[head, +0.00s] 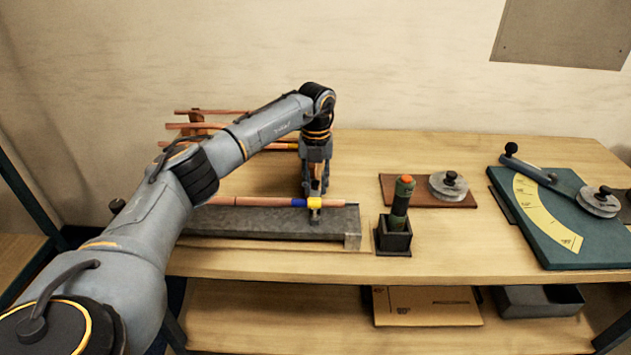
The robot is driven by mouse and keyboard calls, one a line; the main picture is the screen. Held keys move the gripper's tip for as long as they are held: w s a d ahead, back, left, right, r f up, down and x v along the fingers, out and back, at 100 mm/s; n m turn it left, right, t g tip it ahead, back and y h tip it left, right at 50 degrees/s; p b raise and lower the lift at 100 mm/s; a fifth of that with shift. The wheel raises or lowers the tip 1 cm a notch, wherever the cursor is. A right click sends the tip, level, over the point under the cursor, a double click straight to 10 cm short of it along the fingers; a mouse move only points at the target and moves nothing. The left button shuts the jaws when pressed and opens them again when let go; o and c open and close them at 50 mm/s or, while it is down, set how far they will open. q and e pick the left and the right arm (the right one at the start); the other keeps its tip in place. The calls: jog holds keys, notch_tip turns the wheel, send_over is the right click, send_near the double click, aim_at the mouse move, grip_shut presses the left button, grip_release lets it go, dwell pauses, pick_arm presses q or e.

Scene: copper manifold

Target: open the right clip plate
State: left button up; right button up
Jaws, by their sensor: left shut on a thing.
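A copper tube (258,201) with a blue band and a yellow band near its right end lies along the grey block (265,222) on the bench. A small grey metal piece at the yellow band (314,213) appears to be the right clip plate; it is mostly covered and its angle cannot be told. My left gripper (315,197) points down over the tube's right end, shut on what seems to be this plate. My left arm hides the left end of the tube and block. My right gripper is not in view.
Several copper tubes (190,126) rest on a rack behind my arm. Right of the block stand a black holder (393,240) with a green, orange-topped tool, a brown board (410,192) with a grey disc, and a teal board (560,240) with a yellow scale. The bench's back middle is clear.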

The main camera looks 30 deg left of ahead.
pick_arm(q)
jog(key=shift+w+a+r, duration=0.1)
jog(key=shift+w+a+r+g+h+b, duration=0.1)
jog(key=shift+w+a+g+h+b, duration=0.2)
jog(key=shift+w, duration=0.25)
jog(key=shift+w+a+g+h+b, duration=0.1)
jog(key=shift+w+a+g+b, duration=0.2)
jog(key=shift+w, duration=0.2)
jog(key=o, duration=1)
jog(key=shift+a, duration=0.1)
